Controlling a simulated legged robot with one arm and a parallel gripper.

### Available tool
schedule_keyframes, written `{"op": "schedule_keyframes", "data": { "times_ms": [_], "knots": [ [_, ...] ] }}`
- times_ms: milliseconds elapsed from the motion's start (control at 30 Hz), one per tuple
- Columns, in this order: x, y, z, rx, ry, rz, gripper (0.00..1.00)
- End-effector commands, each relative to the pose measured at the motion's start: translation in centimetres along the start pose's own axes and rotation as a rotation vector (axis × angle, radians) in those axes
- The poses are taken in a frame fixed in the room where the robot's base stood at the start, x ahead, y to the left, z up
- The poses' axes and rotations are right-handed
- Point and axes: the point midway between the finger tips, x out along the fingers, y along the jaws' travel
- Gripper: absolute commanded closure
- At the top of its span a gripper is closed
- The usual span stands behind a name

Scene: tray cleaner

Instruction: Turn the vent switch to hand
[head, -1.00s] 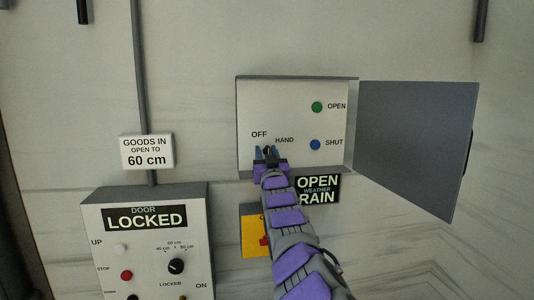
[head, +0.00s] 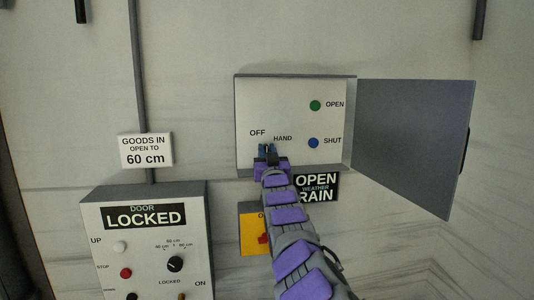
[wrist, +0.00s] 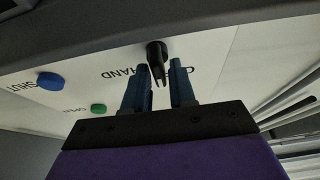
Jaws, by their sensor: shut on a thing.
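The vent switch is a small black knob (wrist: 157,57) on the white face of an open wall box (head: 290,95), under the words OFF and HAND. My gripper (head: 267,149) reaches up to it from below. In the wrist view its two blue fingers (wrist: 160,75) stand on either side of the knob and are shut on it. In the head view the fingers mostly hide the knob, so I cannot tell which word it points to.
The box's grey door (head: 412,145) hangs open to the right. A green OPEN button (head: 315,105) and a blue SHUT button (head: 313,143) sit right of the switch. A door control box (head: 195,230) is at lower left, and a yellow panel (head: 250,240) is behind my arm.

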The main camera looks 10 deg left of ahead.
Motion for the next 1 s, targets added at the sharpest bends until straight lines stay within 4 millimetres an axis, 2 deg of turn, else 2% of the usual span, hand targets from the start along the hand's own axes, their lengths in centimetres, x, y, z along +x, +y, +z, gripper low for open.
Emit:
{"op": "schedule_keyframes", "data": {
  "times_ms": [367, 1000],
  "knots": [
    [-0.06, -0.19, 0.22, 0.156, -0.003, 0.062, 1.00],
    [0.01, -0.03, 0.27, 0.656, -0.010, 0.270, 1.00]
  ]
}}
